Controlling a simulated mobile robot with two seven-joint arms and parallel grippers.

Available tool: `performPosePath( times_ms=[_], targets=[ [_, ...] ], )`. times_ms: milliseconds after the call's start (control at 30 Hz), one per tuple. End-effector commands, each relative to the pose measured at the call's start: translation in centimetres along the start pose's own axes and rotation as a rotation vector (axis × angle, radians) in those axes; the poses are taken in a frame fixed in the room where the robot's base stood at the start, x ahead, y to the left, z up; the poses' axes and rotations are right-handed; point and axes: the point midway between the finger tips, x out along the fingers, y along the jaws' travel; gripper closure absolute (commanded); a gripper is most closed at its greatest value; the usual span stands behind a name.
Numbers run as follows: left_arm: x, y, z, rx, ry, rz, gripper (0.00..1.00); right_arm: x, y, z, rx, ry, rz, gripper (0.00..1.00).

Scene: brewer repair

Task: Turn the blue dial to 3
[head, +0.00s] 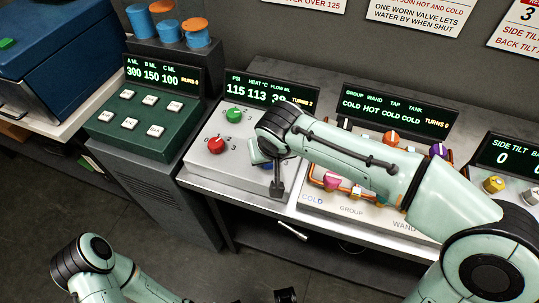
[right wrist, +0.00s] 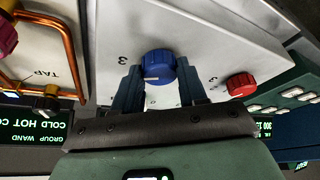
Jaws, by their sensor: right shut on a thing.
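The blue dial (right wrist: 159,66) sits on the light metal panel with my right gripper (right wrist: 160,90) around it, one finger on each side, shut on it. A white line shows on the dial's near lower side in the wrist view; a figure 3 (right wrist: 122,60) is printed beside the dial at the left. In the head view the dial (head: 266,166) is mostly hidden by my right gripper (head: 272,183). My left arm is at the lower left; a dark part at the bottom edge may be its gripper (head: 286,295), whose fingers I cannot make out.
A red dial (head: 216,145) and a green dial (head: 234,115) share the panel. Its display (head: 270,92) reads PSI 115, heat 113, and TURNS 2; the flow figure is partly covered. A green button box (head: 138,120) stands left; a valve panel (head: 350,215) lies right, under my right arm.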

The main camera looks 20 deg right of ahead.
Motion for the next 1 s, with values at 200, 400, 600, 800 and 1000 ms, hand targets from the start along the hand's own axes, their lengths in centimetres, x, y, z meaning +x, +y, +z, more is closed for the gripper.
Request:
performPosePath(
  times_ms=[200,400,600,800,1000],
  targets=[
    [0.0,0.0,0.0,0.000,0.000,0.000,0.57,0.0,0.0,0.0,0.002,0.001,-0.001,0.33],
    [0.0,0.0,0.0,0.000,0.000,0.000,0.57,0.0,0.0,0.0,0.001,0.000,-0.001,0.33],
    [-0.1,0.0,0.0,0.000,0.000,0.000,0.57,-0.8,0.0,-0.1,0.000,0.001,-0.001,0.33],
    [-0.6,0.2,0.0,0.001,0.002,0.001,0.57,-4.6,-0.1,-0.2,0.000,0.006,-0.003,0.33],
    [-1.2,0.5,0.0,0.001,0.004,0.001,0.57,-9.2,0.0,-0.1,0.001,0.005,-0.003,0.33]
  ],
)
